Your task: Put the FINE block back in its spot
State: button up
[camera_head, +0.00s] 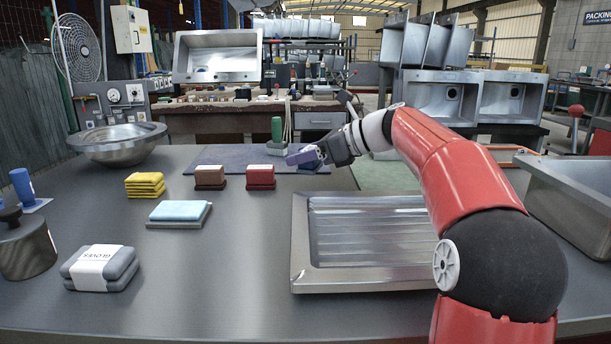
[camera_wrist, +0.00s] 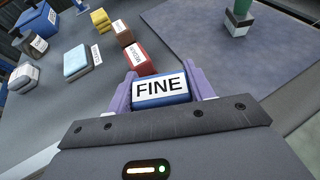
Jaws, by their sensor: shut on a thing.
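The FINE block (camera_wrist: 161,89) is blue with a white label reading FINE, and it sits between the two purple fingers in the wrist view. My gripper (camera_wrist: 161,88) is shut on it. In the head view my gripper (camera_head: 304,157) is at the right end of the row of blocks, over the grey-purple mat. A dark blue piece (camera_head: 314,168) shows just below the fingers; I cannot tell whether it is the block or a base. Contact under the FINE block is hidden.
A green-handled item (camera_head: 276,131) stands behind my gripper. Yellow cloths (camera_head: 145,184), a light blue cloth (camera_head: 180,210) and a gloves pack (camera_head: 100,268) lie to the left. A metal drainer (camera_head: 300,245) is at the front. The mat (camera_wrist: 200,50) beyond the block is mostly clear.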

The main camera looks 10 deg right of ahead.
aim_at(318, 166)
jog(key=shift+f+b, duration=0.4)
jog(key=shift+f, duration=1.4)
jog(key=shift+f, duration=0.1)
jog(key=o, duration=1.1)
jog(key=shift+c, duration=0.2)
jog(key=shift+d, duration=0.1)
jog(key=p+v, duration=0.1)
jog(key=v, duration=1.1)
